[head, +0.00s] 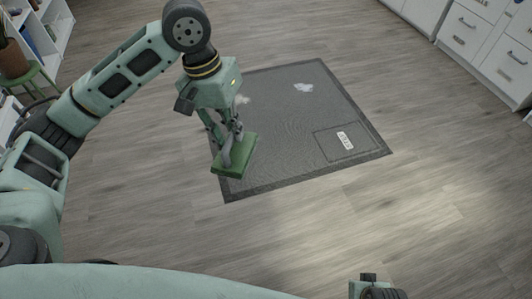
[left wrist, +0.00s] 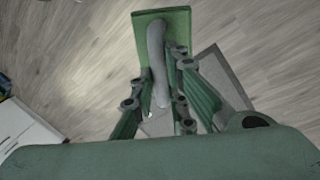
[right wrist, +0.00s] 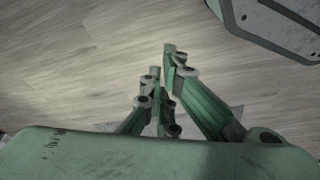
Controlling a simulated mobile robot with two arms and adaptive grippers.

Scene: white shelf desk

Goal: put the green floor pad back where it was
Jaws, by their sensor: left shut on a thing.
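The green floor pad (head: 236,160) is a flat green block with a curved grey handle on top. My left gripper (head: 232,128) is shut on the handle and holds the pad over the left edge of the dark grey mat (head: 290,115); its height above the floor is hard to tell. In the left wrist view the pad (left wrist: 178,32) and its handle (left wrist: 157,65) show between and beyond the fingers. My right gripper (right wrist: 163,65) appears shut and empty, with its fingertips close together over bare floor.
The mat bears an outlined square with a white label (head: 345,140) at its right, and pale patches (head: 303,88) at its back. White drawers (head: 490,50) stand at the back right. A green stool (head: 32,75) with a pot stands at the left. The floor in front is clear.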

